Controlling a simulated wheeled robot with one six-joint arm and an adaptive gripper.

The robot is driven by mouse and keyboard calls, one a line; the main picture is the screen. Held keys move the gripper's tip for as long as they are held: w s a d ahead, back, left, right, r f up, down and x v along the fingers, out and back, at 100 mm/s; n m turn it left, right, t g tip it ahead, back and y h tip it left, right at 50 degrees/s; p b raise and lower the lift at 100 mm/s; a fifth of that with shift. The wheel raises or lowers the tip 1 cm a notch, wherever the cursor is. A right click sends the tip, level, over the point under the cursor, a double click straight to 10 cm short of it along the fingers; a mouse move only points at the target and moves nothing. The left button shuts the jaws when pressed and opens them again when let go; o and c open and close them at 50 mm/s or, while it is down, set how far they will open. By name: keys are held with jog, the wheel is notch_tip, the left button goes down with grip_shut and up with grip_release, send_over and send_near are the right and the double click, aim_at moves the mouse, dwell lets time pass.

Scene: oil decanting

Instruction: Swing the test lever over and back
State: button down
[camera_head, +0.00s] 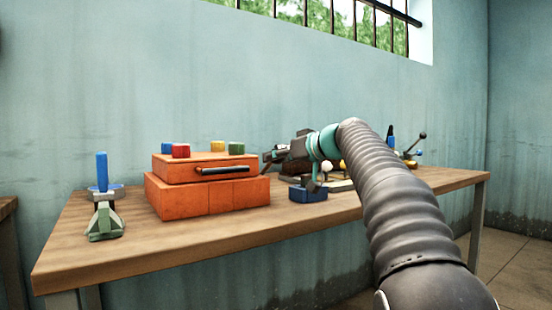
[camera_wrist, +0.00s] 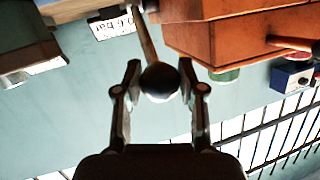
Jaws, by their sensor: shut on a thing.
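The test lever shows in the wrist view as a thin brownish rod (camera_wrist: 147,42) with a dark round knob (camera_wrist: 160,80) at its end. My gripper (camera_wrist: 160,76) has its two fingers on either side of this knob and is shut on it. In the head view my gripper (camera_head: 270,157) reaches left, close to the right side of the orange box. The held knob cannot be made out there. A white label (camera_wrist: 115,24) reading about "0.6 bar" is near the rod's far end in the wrist view, which looks upside down.
An orange box (camera_head: 208,195) with a dark handle and coloured pegs stands on the wooden table (camera_head: 165,247). A blue block (camera_head: 308,195) stands in front of my gripper. A green stand (camera_head: 105,222) is at the left. Another dark-knobbed rod (camera_head: 416,144) is at the right.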

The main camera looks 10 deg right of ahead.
jog(key=c, duration=0.7)
grip_release()
jog(key=shift+a, duration=0.1)
jog(key=shift+s+d, duration=0.25)
jog(key=shift+d, duration=0.05)
jog(key=v, duration=1.1)
jog(key=shift+s+r, duration=0.15)
jog(key=shift+s, duration=0.05)
